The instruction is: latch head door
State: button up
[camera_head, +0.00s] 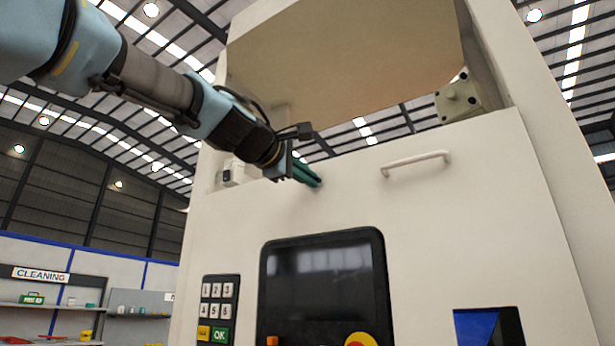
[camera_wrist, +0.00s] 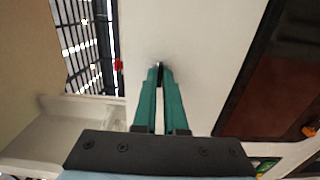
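The large pale front panel with a bar handle (camera_head: 415,160) appears to be the head door (camera_head: 400,210); it stands nearly upright below the machine's open top. A beige block with a round knob (camera_head: 458,98), possibly a latch part, sits at its upper right edge. A similar block (camera_head: 232,172) is at the upper left, partly behind my arm. My gripper (camera_head: 318,184) is at the panel's upper left part, left of the handle. In the wrist view my gripper's green fingers (camera_wrist: 160,74) are close together, tips at the panel, with a small dark patch between them. Contact is unclear.
A dark screen (camera_head: 320,290), a keypad (camera_head: 217,310) and a yellow-and-red button (camera_head: 361,341) are on the machine's front below my gripper. The beige hood (camera_head: 345,60) overhangs above. Shelves (camera_head: 45,306) stand far left. The space left of the machine looks clear.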

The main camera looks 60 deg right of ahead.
grip_shut()
jog(key=shift+f+m, duration=0.1)
jog(key=shift+m, duration=0.2)
jog(key=shift+m+b, duration=3.55)
jog(key=shift+m, duration=5.05)
